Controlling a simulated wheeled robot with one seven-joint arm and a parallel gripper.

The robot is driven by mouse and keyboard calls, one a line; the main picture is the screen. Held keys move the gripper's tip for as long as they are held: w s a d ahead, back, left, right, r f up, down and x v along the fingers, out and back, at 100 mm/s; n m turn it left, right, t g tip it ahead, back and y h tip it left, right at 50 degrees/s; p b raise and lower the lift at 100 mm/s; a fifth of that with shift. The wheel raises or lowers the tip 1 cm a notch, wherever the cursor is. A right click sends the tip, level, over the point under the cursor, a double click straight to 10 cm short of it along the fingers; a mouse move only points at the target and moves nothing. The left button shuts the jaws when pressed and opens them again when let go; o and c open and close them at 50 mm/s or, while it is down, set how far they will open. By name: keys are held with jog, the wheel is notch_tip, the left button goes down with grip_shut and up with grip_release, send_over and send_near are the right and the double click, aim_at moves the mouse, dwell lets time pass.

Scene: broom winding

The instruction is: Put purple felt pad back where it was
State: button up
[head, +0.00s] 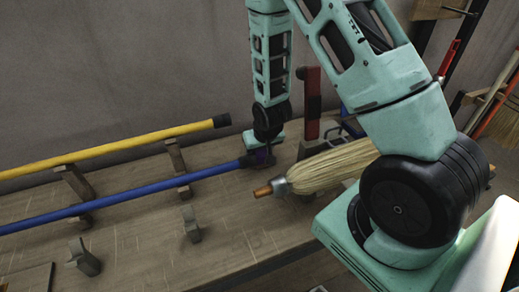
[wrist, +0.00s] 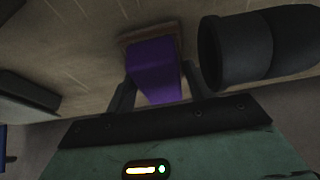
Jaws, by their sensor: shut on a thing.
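The purple felt pad (wrist: 153,72) is a small purple block in the middle of the wrist view, between the two dark fingers of my gripper (wrist: 160,82). The gripper is shut on it. A brown, flat-edged piece (wrist: 138,36) shows just beyond the pad, close to the tabletop; I cannot tell whether the pad touches it. In the head view, my gripper (head: 262,157) is low over the workbench by the dark end of the blue pole, with only a faint purple patch showing.
A black cylindrical end (wrist: 235,50) is close to the right of the pad. The blue pole (head: 125,195) and yellow pole (head: 110,147) lie on wooden supports. A straw broom head (head: 330,167) is to the right. The front workbench (head: 150,250) has bare room.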

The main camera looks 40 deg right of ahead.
jog(key=shift+f, duration=0.15)
jog(key=o, duration=1)
jog(key=shift+s+r, duration=0.1)
jog(key=shift+r, duration=0.55)
jog(key=v, duration=1.1)
jog(key=s+a+r+n+y, duration=0.1)
jog(key=s+a+r+n, duration=0.1)
jog(key=a, duration=0.4)
jog(key=s+a+r+n+y, duration=0.1)
jog(key=a+r, duration=0.1)
jog(key=a, duration=0.3)
jog(key=s+a+r+n+g, duration=0.1)
jog(key=s+a+r+n, duration=0.1)
jog(key=s+a, duration=0.2)
jog(key=s+a+r+n+g, duration=0.1)
jog(key=s+a+r+n, duration=0.1)
jog(key=s, duration=0.5)
jog(key=s+a+r+n+g, duration=0.2)
jog(key=s+a+r+n, duration=0.1)
jog(key=s+a, duration=0.3)
jog(key=shift+s+a+n, duration=0.1)
jog(key=shift+a+n, duration=0.1)
jog(key=shift+n, duration=0.3)
